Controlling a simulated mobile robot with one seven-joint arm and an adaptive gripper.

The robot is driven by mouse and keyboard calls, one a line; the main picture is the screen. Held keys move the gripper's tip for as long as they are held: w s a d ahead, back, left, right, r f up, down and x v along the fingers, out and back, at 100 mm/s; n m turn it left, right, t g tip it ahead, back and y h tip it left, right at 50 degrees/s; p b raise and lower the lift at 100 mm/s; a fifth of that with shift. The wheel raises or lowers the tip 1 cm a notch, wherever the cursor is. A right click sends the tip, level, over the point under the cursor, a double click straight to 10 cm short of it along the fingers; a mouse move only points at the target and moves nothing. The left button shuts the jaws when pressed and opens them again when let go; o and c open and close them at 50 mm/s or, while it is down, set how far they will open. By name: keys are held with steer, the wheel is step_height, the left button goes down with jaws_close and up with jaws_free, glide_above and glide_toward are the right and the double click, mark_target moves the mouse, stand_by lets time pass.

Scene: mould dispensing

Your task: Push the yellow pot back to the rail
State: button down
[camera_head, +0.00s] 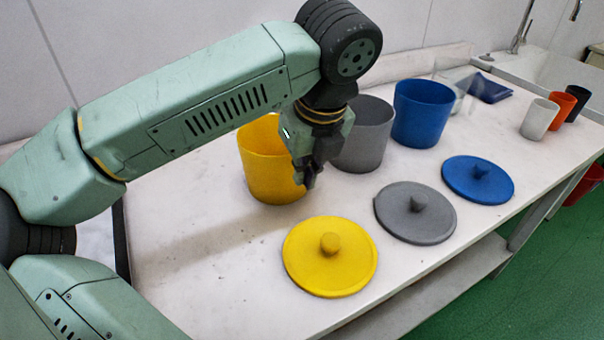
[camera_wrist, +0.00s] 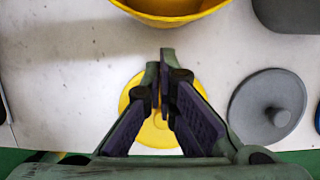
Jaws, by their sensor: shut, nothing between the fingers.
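The yellow pot (camera_head: 262,165) stands upright and open on the white table, at the left end of a row of pots. Its near rim also shows at the top of the wrist view (camera_wrist: 175,18). My gripper (camera_head: 310,184) points down at the front right of the yellow pot and hides part of its right side. The fingers are shut and empty; in the wrist view the fingertips (camera_wrist: 166,54) are just short of the pot's rim. I cannot tell whether they touch it. A raised pale strip (camera_head: 430,60) along the wall, probably the rail, is partly hidden by my arm.
A grey pot (camera_head: 365,135) stands close to the right, then a blue pot (camera_head: 422,115). Yellow (camera_head: 330,270), grey (camera_head: 415,225) and blue (camera_head: 478,190) lids lie in front. Cups (camera_head: 540,118) stand far right. The table left of the yellow pot is clear.

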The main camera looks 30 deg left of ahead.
mark_target(254, 141)
steer(key=p+x, duration=0.2)
steer(key=x, duration=0.6)
steer(key=shift+f, duration=0.55)
steer(key=shift+w+a+f+b, duration=0.15)
steer(key=shift+a+b, duration=0.2)
steer(key=shift+b, duration=0.1)
steer(key=w+a+b, duration=0.1)
steer(key=a, duration=0.1)
steer(key=w+a+b, duration=0.1)
steer(key=a+b, duration=0.1)
steer(key=w+a+b, duration=0.1)
steer(key=a+b, duration=0.1)
steer(key=shift+w+f, duration=0.15)
steer(key=shift+w, duration=0.25)
steer(key=w+a, duration=0.2)
steer(key=a, duration=0.2)
steer(key=w+a+b, duration=0.1)
steer(key=w+a, duration=0.1)
steer(key=a, duration=0.2)
steer(key=w+a, duration=0.2)
steer(key=a, duration=0.2)
steer(key=shift+w+r, duration=0.35)
steer(key=shift+d, duration=0.1)
